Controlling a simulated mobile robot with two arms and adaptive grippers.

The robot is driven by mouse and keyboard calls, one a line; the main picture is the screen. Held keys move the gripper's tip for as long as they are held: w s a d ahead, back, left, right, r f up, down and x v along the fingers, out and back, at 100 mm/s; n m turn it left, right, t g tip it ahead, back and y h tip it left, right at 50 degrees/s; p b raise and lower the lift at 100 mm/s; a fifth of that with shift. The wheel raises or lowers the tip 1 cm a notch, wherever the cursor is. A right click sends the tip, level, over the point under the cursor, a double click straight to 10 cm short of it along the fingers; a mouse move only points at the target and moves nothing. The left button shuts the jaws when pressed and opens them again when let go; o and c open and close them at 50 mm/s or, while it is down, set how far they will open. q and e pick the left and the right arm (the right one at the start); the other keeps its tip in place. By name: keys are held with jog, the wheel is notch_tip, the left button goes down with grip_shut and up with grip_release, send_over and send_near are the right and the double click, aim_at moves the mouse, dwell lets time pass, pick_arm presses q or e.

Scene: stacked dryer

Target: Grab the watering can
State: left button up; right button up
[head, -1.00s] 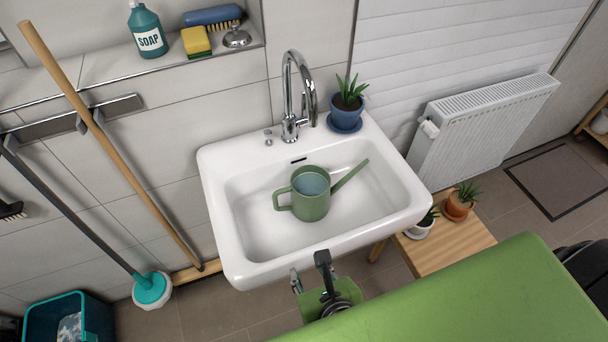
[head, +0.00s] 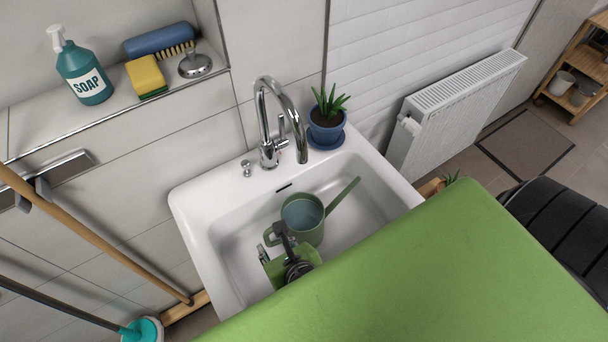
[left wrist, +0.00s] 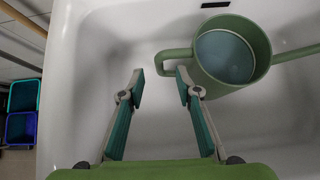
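The green watering can (head: 306,222) stands upright in the white sink, its spout pointing up to the right. In the left wrist view the can (left wrist: 228,62) shows water-like blue inside, and its handle points left, towards my fingers. My left gripper (head: 274,247) is over the sink basin at the can's handle side and partly hides the handle in the head view. In the left wrist view the gripper (left wrist: 160,82) is open, its two fingers spread with nothing between them. The handle lies just beyond the fingertips. My right gripper is not in view.
The sink (head: 190,200) has a tall chrome faucet (head: 270,125) behind the can and a potted plant (head: 327,120) on its back right corner. A soap bottle (head: 82,70), sponge and brush stand on the ledge. A radiator (head: 455,110) is at right.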

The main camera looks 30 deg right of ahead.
aim_at(268, 239)
pick_arm(q)
jog(key=x, duration=0.3)
jog(key=shift+w+a+p, duration=0.1)
jog(key=shift+w+p, duration=0.1)
jog(key=shift+p, duration=0.15)
jog(key=shift+x, duration=1.2)
jog(key=shift+w+f, duration=0.35)
jog(key=shift+f, duration=0.05)
grip_shut()
jog(key=shift+w+d+r, duration=0.1)
jog(key=shift+d+r, duration=0.1)
jog(key=shift+d, duration=0.05)
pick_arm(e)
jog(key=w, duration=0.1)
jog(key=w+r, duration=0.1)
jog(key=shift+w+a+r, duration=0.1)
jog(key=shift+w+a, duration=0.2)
